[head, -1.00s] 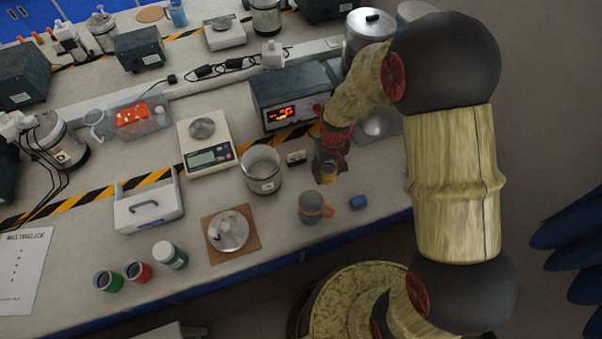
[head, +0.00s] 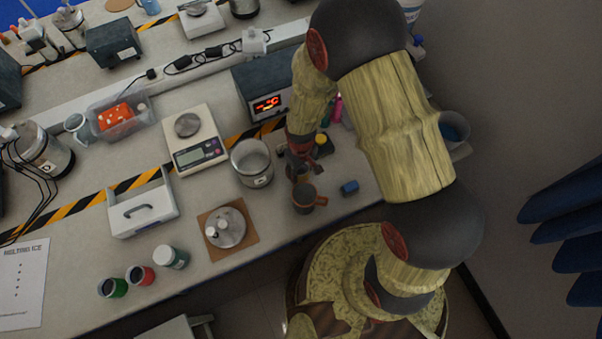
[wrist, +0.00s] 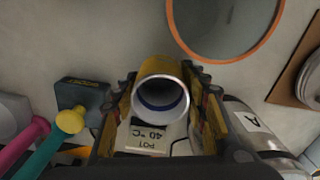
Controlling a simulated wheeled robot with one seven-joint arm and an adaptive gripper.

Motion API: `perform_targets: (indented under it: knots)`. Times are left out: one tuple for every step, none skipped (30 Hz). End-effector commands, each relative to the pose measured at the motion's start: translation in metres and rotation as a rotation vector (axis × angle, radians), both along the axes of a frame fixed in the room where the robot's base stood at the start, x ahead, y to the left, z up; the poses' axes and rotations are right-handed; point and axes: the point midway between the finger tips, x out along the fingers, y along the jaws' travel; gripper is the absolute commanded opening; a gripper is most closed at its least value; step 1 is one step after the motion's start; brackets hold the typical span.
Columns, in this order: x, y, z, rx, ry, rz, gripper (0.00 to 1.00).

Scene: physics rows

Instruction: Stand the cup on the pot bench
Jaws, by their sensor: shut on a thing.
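My gripper (wrist: 160,100) is shut on a small yellow cup (wrist: 152,68) with a white rim and a blue ring inside. Its open end faces the wrist camera. In the head view my gripper (head: 301,170) is low over the bench, just behind a grey mug with an orange rim and handle (head: 305,199); the held cup is hardly visible there. The mug's rim also shows at the top of the wrist view (wrist: 247,53). A label reading "POT 40 °C" (wrist: 155,138) shows beyond the cup. I cannot tell whether the cup touches the bench surface (head: 275,205).
A glass jar (head: 252,163) stands close left of my gripper, and a brown board with a metal dish (head: 248,240) lies farther left. A blue block (head: 349,188) lies right of the mug. A small dark box (wrist: 82,93) and pink and teal items (wrist: 30,140) stand nearby.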

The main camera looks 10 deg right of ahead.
Motion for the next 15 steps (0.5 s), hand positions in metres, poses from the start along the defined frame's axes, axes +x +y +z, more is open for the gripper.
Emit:
perform_targets:
  knots:
    - [-0.001,0.000,-0.010,-0.001,0.003,0.000,0.13]
    - [-0.001,0.000,-0.014,-0.001,0.004,0.000,0.13]
    - [-0.001,0.000,-0.018,-0.001,0.003,0.000,0.13]
    - [-0.001,0.000,-0.021,-0.001,0.002,0.000,0.13]
    - [0.000,0.000,-0.022,0.000,0.001,0.000,0.13]
    - [0.000,0.000,-0.022,0.000,0.000,0.000,0.13]
    - [0.000,0.000,-0.022,0.000,0.000,0.000,0.13]
    - [0.000,0.000,-0.021,0.000,-0.001,0.000,0.13]
    - [0.000,0.000,-0.021,0.000,-0.001,0.000,0.13]
    - [0.000,0.000,-0.021,0.000,0.000,0.000,0.13]
    - [0.000,0.000,-0.021,0.000,0.000,0.000,0.13]
    - [0.000,0.000,-0.021,0.000,0.000,0.000,0.13]
    - [0.000,0.000,-0.022,0.000,0.000,0.000,0.13]
    - [0.000,0.000,-0.023,0.000,0.000,0.000,0.13]
    - [0.000,0.000,-0.025,0.000,0.000,0.000,0.13]
